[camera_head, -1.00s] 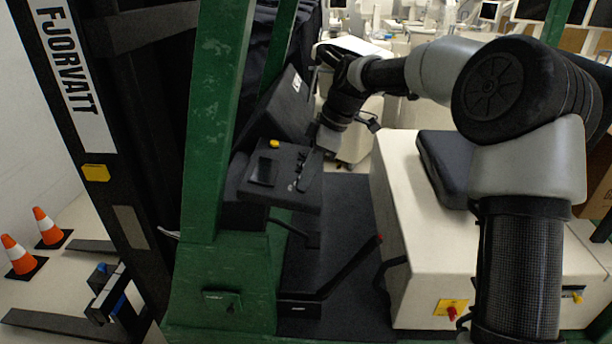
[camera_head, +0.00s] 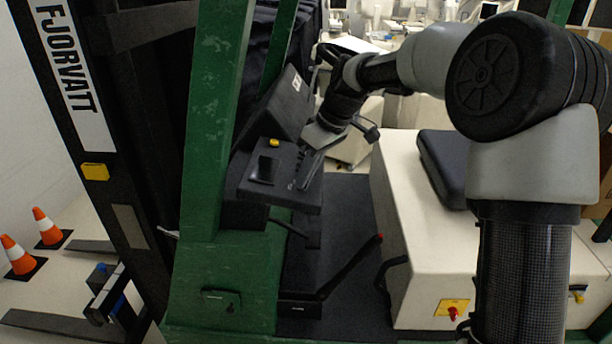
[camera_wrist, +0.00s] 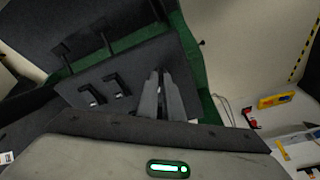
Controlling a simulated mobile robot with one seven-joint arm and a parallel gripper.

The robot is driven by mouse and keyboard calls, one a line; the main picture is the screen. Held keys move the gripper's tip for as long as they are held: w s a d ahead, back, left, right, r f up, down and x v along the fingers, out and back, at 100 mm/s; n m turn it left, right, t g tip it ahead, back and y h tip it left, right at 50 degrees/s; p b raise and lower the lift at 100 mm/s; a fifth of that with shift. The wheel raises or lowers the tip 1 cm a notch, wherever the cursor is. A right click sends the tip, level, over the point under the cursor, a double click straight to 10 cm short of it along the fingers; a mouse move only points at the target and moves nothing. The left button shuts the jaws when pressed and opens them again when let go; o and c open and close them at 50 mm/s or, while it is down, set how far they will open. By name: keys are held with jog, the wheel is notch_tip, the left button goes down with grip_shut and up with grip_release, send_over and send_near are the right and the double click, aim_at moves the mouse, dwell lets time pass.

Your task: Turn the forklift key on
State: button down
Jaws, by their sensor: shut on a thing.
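The forklift's dark control console (camera_head: 272,198) is left of centre in the head view, with a yellow button (camera_head: 274,143) on top. My gripper (camera_head: 303,180) reaches down to the right part of this console. In the wrist view its two grey fingers (camera_wrist: 160,74) come together at the tips, over the console panel. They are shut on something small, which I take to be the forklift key. The key itself is hidden by the fingers, so its angle cannot be seen. Two black levers (camera_wrist: 103,90) stand on the panel beside the fingers.
The green forklift frame (camera_head: 218,110) rises left of the console. A dark seat (camera_head: 446,168) sits on the pale body (camera_head: 400,220) at right, with a red knob on a yellow plate (camera_head: 452,309). A black pedal bar (camera_head: 350,266) is below. Cones (camera_head: 45,226) stand far left.

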jog(key=m, duration=0.5)
jog(key=shift+a+r+m+t+h, duration=0.1)
jog(key=shift+m+t+h, duration=0.2)
jog(key=shift+t+h, duration=0.1)
dwell(0.3)
jog(key=c, duration=1.9)
grip_release()
jog(key=v, duration=1.7)
jog(key=shift+s+r+p, duration=0.1)
jog(key=shift+r+p, duration=0.1)
jog(key=shift+p, duration=0.1)
